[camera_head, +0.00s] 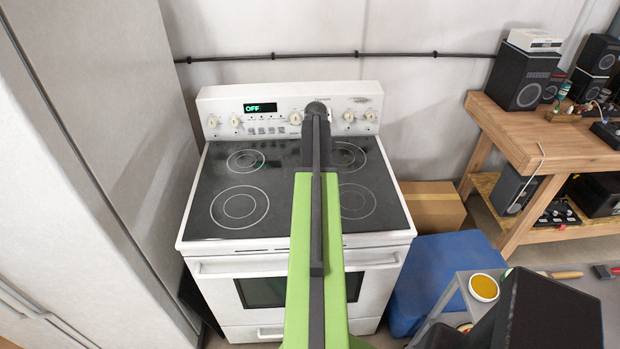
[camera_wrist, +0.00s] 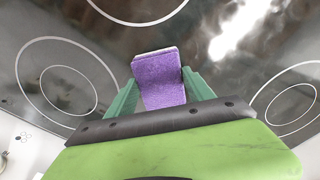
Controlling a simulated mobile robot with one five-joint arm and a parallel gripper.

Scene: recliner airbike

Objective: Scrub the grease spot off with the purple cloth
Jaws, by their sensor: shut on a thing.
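The purple cloth (camera_wrist: 160,82) is a small folded block with a pale edge, held between the two green fingers of my gripper (camera_wrist: 161,90) in the wrist view. My gripper is shut on it, above the black glass cooktop (camera_wrist: 110,45). I cannot tell whether the cloth touches the glass. In the head view my own arm hides the gripper and the cloth, over the middle of the cooktop (camera_head: 270,190). I cannot make out a sure grease spot; pale glare lies on the glass at the upper right of the wrist view.
The white stove (camera_head: 225,265) has a back panel with knobs and a display reading OFF. A tall pale cabinet (camera_head: 90,150) stands close on the left. A cardboard box (camera_head: 435,205), a blue bin (camera_head: 440,265) and a wooden workbench (camera_head: 550,140) stand on the right.

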